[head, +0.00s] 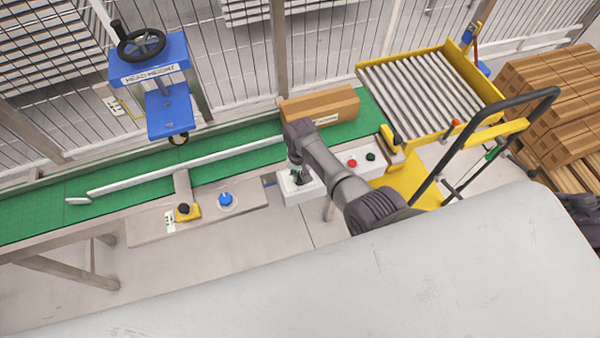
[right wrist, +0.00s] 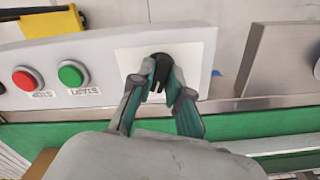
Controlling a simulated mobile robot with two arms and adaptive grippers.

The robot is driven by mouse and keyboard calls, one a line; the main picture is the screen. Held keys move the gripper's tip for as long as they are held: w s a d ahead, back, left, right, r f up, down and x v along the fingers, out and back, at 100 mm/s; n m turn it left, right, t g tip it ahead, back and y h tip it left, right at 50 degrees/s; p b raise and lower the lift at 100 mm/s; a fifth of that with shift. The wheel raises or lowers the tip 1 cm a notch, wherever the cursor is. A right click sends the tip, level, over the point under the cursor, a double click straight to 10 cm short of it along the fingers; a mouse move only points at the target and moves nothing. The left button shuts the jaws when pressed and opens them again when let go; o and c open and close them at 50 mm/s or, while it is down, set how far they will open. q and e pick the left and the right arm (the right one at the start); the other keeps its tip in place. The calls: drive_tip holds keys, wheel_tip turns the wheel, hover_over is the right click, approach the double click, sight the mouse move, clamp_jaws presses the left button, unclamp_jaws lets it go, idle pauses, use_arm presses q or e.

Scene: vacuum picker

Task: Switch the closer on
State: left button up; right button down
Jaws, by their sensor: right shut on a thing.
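A black knob (right wrist: 160,70) sits on a white square plate (right wrist: 190,45) in the right wrist view. The plate is on a white control box (head: 303,190), which the head view shows at the front edge of the conveyor. My right gripper (right wrist: 161,80) is shut on the knob, one finger on each side. In the head view my right gripper (head: 298,172) reaches down onto the box, and it and the arm hide the knob. I cannot read which position the knob is turned to. My left gripper is not in view.
Red stop (right wrist: 26,78) and green start (right wrist: 72,74) buttons sit beside the plate. A cardboard box (head: 320,106) lies on the green belt (head: 130,187). A yellow roller cart (head: 440,55) is at right.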

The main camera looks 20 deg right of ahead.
idle(0.3)
drive_tip(key=c, duration=1.1)
unclamp_jaws()
drive_tip(key=shift+r, duration=0.1)
wheel_tip(320, 180, up, 12)
drive_tip(key=shift+f, duration=0.1)
